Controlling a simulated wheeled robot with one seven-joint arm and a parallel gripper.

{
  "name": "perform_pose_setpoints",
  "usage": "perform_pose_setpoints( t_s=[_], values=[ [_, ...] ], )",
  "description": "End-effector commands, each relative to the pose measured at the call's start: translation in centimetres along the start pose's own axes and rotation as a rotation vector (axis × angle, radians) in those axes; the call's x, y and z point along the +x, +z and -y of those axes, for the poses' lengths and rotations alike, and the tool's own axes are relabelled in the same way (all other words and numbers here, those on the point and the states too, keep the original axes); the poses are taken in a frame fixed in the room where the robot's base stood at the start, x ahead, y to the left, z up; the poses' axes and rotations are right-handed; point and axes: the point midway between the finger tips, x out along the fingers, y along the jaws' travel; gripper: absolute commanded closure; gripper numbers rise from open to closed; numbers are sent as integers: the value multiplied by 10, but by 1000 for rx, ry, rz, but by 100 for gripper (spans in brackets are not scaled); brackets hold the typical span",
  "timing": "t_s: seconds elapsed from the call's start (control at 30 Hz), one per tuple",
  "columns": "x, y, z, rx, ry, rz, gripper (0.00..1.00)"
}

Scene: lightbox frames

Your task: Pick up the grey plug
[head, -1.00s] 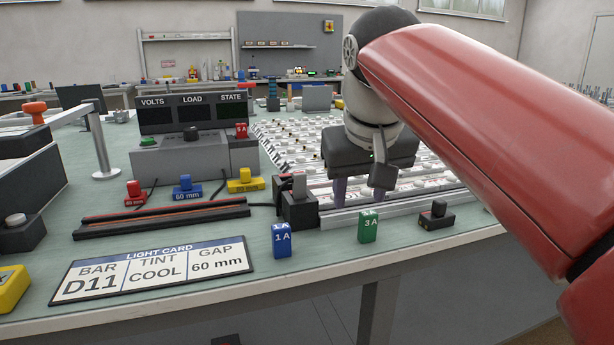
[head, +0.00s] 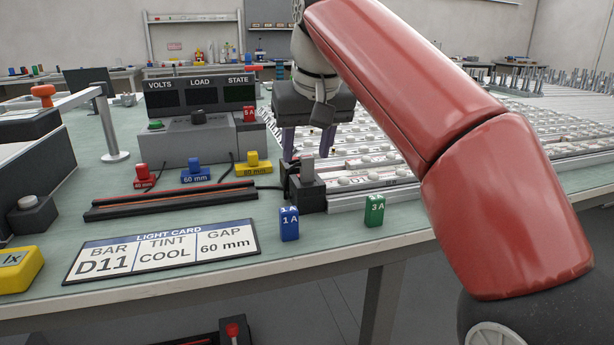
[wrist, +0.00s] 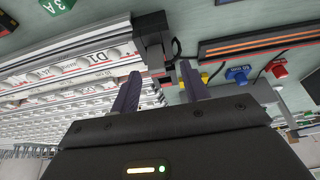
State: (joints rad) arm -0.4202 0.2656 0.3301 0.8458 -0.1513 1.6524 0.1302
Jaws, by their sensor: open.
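The grey plug (head: 307,169) stands upright in a black socket block (head: 309,194) at the left end of the strip rows in the head view.
A blue 1 A block (head: 289,225) and a green 3 A block (head: 375,211) stand near the front edge. Black rails (head: 170,202) lie left of the socket, with red, blue and yellow gap blocks behind. The light card (head: 162,250) reads D11, COOL, 60 mm.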

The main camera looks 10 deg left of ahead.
Motion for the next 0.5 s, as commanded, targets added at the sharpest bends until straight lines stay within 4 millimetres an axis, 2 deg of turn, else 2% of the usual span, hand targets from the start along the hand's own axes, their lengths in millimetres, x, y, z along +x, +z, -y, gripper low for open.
perform_pose_setpoints(
  t_s=[0.03,0.2,0.43,0.5],
  values=[
    [12,2,-2,1,1,3,55],
    [35,2,-4,0,0,2,55],
    [36,0,-4,1,0,1,55],
    [36,0,-4,1,0,1,61]
  ],
)
